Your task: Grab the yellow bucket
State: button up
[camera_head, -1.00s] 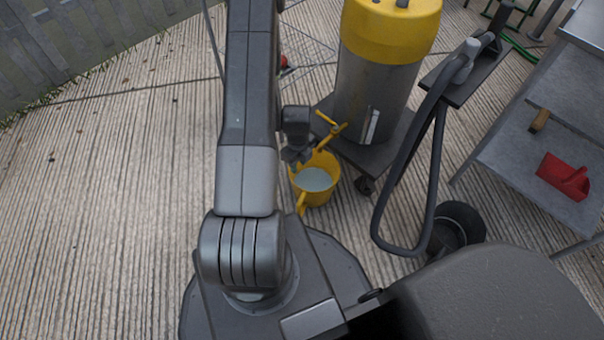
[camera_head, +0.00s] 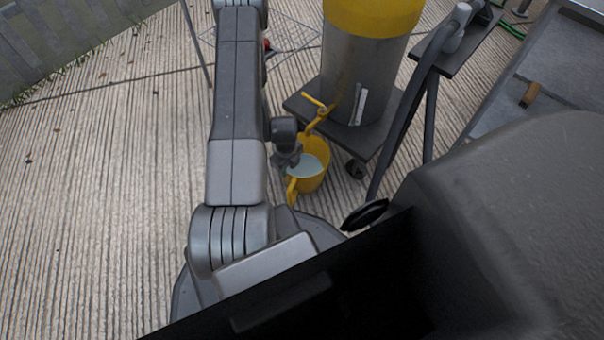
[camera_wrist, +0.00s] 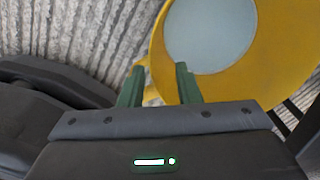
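The yellow bucket (camera_head: 318,178) stands on the ribbed floor, holding a pale grey-blue content. It has yellow handle parts at the front and at the back. My gripper (camera_head: 287,162) is at the bucket's left rim in the head view and hides part of it; its fingers are too small to make out there. In the wrist view my gripper (camera_wrist: 160,68) has its two green fingers apart. The bucket (camera_wrist: 270,60) fills the upper right, with its rim behind the right finger. A bit of yellow shows between the fingers; I cannot tell whether they touch it.
A grey cylinder with a yellow top (camera_head: 367,65) stands on a dark wheeled base (camera_head: 306,106) just behind the bucket. A dark hose and frame (camera_head: 405,120) stand to the right, with a metal shelf (camera_head: 500,105) beyond. The ribbed floor (camera_head: 100,200) on the left is clear.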

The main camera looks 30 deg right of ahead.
notch_tip(320, 180, down, 3)
jog(key=shift+r+b, duration=0.2)
jog(key=shift+b, duration=0.15)
jog(key=shift+c, duration=0.4)
grip_shut()
jog(key=shift+r, duration=0.1)
dwell(0.6)
